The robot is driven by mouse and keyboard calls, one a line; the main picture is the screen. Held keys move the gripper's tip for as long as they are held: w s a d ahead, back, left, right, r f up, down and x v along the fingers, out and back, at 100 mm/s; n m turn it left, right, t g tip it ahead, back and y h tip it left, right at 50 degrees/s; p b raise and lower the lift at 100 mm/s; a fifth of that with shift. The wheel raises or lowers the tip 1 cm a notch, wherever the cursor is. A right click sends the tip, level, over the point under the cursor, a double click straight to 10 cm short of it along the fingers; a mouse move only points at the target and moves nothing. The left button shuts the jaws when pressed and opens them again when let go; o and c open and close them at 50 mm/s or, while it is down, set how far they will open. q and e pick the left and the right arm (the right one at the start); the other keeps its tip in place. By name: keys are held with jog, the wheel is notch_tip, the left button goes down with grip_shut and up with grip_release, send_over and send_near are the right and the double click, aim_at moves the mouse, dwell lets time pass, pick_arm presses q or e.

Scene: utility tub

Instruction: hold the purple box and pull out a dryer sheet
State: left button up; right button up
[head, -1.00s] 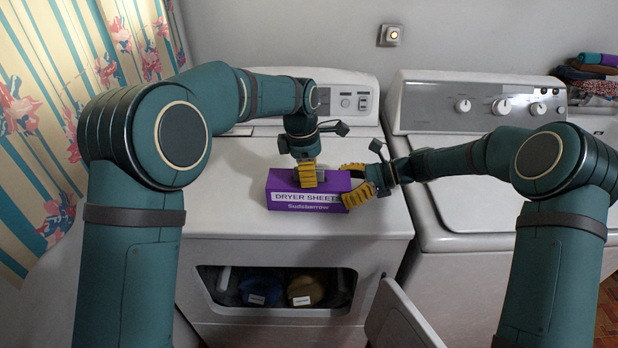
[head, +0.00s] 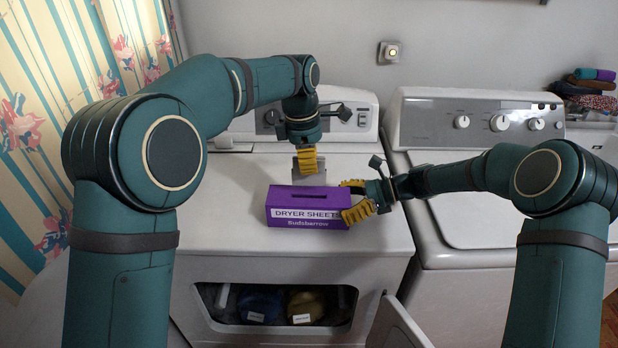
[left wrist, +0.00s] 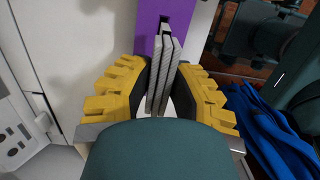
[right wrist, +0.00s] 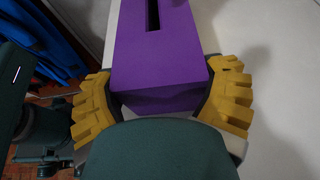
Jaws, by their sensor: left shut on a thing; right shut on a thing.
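The purple dryer sheets box (head: 292,210) stands on the white machine top, its narrow slot facing up. My right gripper (head: 355,201) is shut on the box's right end; the right wrist view shows the yellow fingers on both sides of the purple box (right wrist: 165,60). My left gripper (head: 307,160) is above the box, shut on a pale grey dryer sheet (left wrist: 163,75). The folded sheet hangs below the fingers toward the box in the head view.
A second white machine (head: 480,200) stands to the right, with folded cloths (head: 590,85) behind it. An open door (head: 402,325) hangs at the front, by an opening with containers (head: 262,306). The machine top left of the box is clear.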

pick_arm(q)
jog(key=shift+r, duration=1.15)
pick_arm(e)
jog(key=o, duration=1.1)
jog(key=shift+o, duration=0.2)
